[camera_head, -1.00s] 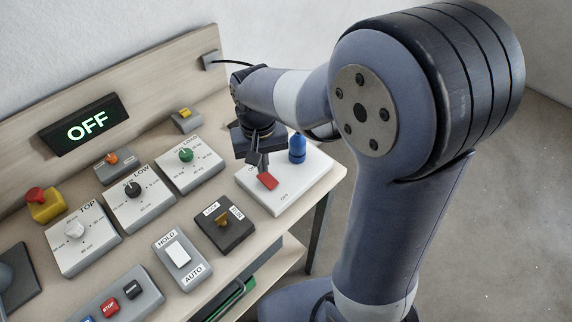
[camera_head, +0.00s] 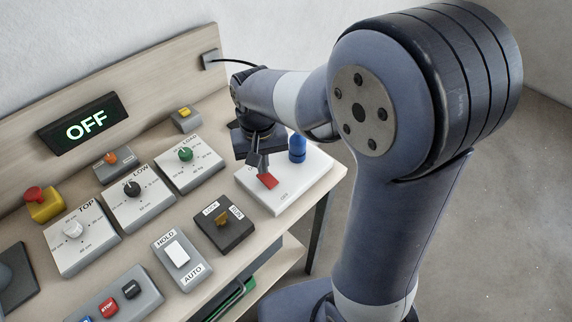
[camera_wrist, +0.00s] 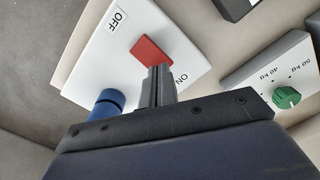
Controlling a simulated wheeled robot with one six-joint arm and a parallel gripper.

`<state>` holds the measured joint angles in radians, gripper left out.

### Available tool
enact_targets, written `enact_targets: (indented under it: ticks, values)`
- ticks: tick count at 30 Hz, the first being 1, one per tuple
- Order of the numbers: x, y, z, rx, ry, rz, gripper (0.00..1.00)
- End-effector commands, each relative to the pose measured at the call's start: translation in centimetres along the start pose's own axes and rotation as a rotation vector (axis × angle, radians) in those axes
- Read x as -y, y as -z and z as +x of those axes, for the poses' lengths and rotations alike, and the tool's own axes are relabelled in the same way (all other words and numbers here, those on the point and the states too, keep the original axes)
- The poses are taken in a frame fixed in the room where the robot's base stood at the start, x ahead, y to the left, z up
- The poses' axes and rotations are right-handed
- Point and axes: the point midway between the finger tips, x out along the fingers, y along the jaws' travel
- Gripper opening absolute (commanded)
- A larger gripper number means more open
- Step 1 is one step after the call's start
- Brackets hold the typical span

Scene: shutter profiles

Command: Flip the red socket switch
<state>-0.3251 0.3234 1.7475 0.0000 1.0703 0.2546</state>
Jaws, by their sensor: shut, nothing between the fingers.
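The red socket switch (camera_head: 267,181) sits on a white panel (camera_head: 285,203) at the right end of the desk. It also shows in the wrist view (camera_wrist: 148,49), between an OFF label (camera_wrist: 118,20) and an ON label (camera_wrist: 181,79). My gripper (camera_head: 262,171) is shut and empty, pointing down at the switch's ON-side edge. In the wrist view its closed fingertips (camera_wrist: 158,69) overlap that edge. I cannot tell whether they touch it. The fingers hide part of the switch.
A blue plug-like cylinder (camera_head: 297,148) stands on the same panel, close beside my gripper. A display (camera_head: 84,125) reads OFF. Open floor lies to the right.

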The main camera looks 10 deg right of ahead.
Motion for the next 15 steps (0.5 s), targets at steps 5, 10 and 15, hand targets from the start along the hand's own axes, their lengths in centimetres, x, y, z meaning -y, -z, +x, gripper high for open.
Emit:
enact_targets:
  ticks: [5,10,15]
  values:
    - [0.00,0.00,0.34,0.000,0.000,0.000,0.00]
    - [0.00,-0.01,0.60,0.000,0.000,0.000,0.00]
    - [0.00,-0.01,0.85,0.000,0.000,0.000,0.00]
